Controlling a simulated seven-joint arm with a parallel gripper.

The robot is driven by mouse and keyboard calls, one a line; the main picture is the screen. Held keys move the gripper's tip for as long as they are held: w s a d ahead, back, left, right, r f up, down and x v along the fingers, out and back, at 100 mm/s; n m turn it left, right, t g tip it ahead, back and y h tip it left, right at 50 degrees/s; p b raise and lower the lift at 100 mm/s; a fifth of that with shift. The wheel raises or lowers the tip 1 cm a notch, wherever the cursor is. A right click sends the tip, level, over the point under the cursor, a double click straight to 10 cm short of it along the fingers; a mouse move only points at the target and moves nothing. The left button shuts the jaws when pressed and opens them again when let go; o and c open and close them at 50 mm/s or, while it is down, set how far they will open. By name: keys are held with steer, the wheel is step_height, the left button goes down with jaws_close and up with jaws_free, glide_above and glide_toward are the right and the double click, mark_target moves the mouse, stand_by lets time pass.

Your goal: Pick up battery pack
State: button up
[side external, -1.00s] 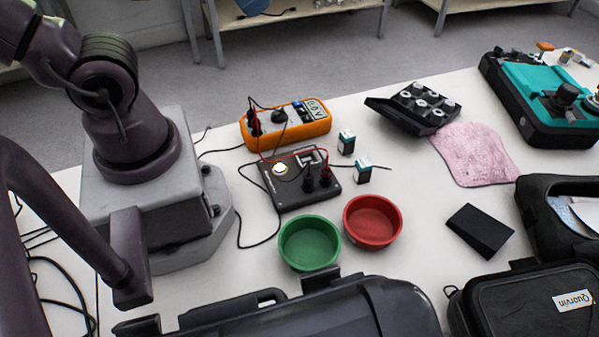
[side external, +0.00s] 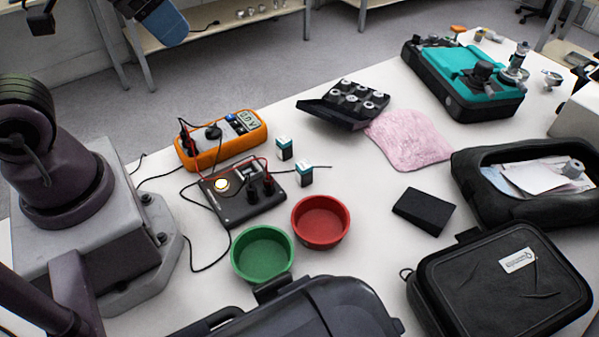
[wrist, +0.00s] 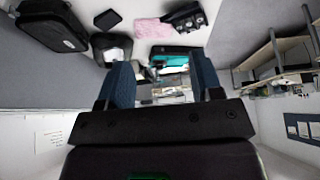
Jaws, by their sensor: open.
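A black flat rectangular block (side external: 424,211), which looks like the battery pack, lies on the white table right of the red bowl. It also shows near the top of the wrist view (wrist: 108,19). Two small white-and-teal box-shaped cells, one (side external: 284,149) behind the other (side external: 304,175), stand by the black test board; I cannot rule out that these are meant. My gripper (wrist: 163,78) shows in the wrist view with two blue fingers wide apart and nothing between them. It is clear of the block.
A red bowl (side external: 320,221), a green bowl (side external: 262,253), a black test board (side external: 240,205) with wires and an orange multimeter (side external: 222,140) stand left of the block. A pink cloth (side external: 408,139), an open black bag (side external: 525,205) and a black case (side external: 500,285) surround it.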

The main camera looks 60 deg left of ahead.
steer(key=w+d+f+g, duration=0.2)
steer(key=w+f+g, duration=0.1)
steer(key=w+f, duration=0.15)
steer(key=n+g, duration=0.3)
steer(key=n, duration=1.4)
glide_above(304, 165)
step_height(304, 165, down, 17)
step_height(304, 165, down, 8)
steer(key=shift+s+a+r, duration=0.1)
steer(key=shift+s+r, duration=0.05)
steer(key=shift+w+f, duration=0.2)
steer(key=shift+f, duration=2.6)
steer(key=c, duration=1)
